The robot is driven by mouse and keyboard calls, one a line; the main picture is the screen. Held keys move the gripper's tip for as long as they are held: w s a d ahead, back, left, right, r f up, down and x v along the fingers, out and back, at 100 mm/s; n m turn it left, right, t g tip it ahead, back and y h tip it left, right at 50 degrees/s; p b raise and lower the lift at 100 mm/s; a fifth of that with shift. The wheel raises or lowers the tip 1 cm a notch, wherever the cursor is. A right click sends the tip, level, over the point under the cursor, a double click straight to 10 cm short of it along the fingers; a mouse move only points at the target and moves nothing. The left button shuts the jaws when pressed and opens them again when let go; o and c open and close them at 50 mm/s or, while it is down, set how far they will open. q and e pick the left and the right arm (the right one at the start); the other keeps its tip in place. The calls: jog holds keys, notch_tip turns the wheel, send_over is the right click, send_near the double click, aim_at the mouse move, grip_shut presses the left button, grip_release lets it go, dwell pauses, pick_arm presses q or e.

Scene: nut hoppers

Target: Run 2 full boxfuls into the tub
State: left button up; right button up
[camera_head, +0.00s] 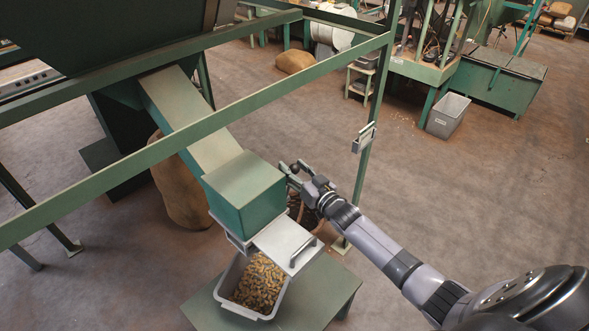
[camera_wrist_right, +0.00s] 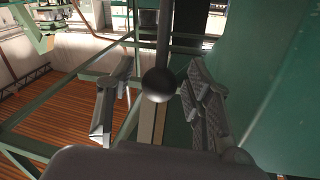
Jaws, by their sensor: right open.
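The green box (camera_head: 244,191) sits at the lower end of the sloping chute (camera_head: 190,117). A pale metal slide plate (camera_head: 278,236) with a bar handle (camera_head: 303,252) sticks out below the box's front. The grey tub (camera_head: 226,290) stands beneath on a green table and holds a heap of brown nuts (camera_head: 259,284). My right gripper (camera_head: 292,168) is open at the box's right side. In the right wrist view, a dark ball knob (camera_wrist_right: 157,84) on a rod shows between the open fingers, with no clear contact. My left gripper is out of view.
A green frame rail (camera_head: 150,155) crosses in front of the chute, and a green post (camera_head: 371,130) stands right of my gripper. The green table (camera_head: 325,290) has bare room right of the tub. A sack (camera_head: 180,190) stands behind the chute.

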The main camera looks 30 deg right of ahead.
grip_shut()
dwell(0.5)
